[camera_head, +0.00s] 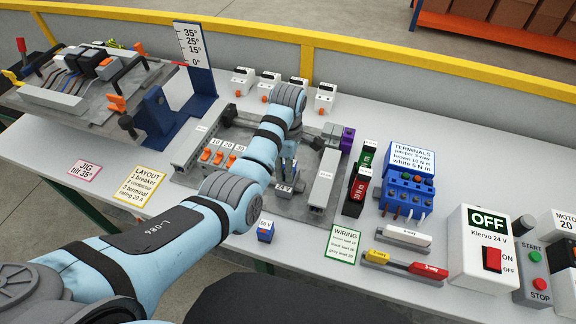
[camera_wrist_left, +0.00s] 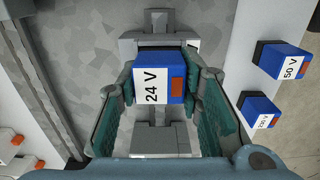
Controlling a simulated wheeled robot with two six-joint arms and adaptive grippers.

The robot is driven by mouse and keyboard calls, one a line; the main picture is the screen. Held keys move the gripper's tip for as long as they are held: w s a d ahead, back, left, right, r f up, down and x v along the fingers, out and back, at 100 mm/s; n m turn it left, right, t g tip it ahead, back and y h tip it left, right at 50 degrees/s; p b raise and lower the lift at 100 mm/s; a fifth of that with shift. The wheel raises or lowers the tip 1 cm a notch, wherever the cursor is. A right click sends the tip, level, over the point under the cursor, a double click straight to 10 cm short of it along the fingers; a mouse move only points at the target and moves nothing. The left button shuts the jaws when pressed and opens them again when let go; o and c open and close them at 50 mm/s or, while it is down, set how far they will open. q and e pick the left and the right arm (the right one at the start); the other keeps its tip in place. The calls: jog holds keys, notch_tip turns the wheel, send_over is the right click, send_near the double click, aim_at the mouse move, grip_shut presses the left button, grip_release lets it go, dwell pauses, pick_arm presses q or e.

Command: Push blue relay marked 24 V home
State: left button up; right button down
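The blue relay marked 24 V (camera_wrist_left: 158,78) sits at a grey socket (camera_wrist_left: 160,138), and I cannot tell how deep it is in. My left gripper (camera_wrist_left: 160,88) has its green-padded fingers on both sides of the relay, with the tips against its sides. In the head view my left gripper (camera_head: 287,166) points down at the relay (camera_head: 284,188) on the grey plate, and my arm hides part of that area. My right gripper is not in view.
Two other blue relays, one marked 50 V (camera_wrist_left: 285,62) and one below it (camera_wrist_left: 258,112), stand on the table beside the plate. A grey duct (camera_head: 325,180) and red and green modules stand to the right. Orange-topped parts (camera_head: 217,157) sit left of my arm.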

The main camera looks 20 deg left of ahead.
pick_arm(q)
grip_shut()
jog(key=shift+f, duration=0.3)
dwell(0.4)
jog(key=o, duration=0.8)
grip_release()
jog(key=shift+o, duration=0.2)
jog(key=shift+r, duration=0.2)
notch_tip(320, 180, up, 7)
jog(key=shift+r, duration=0.1)
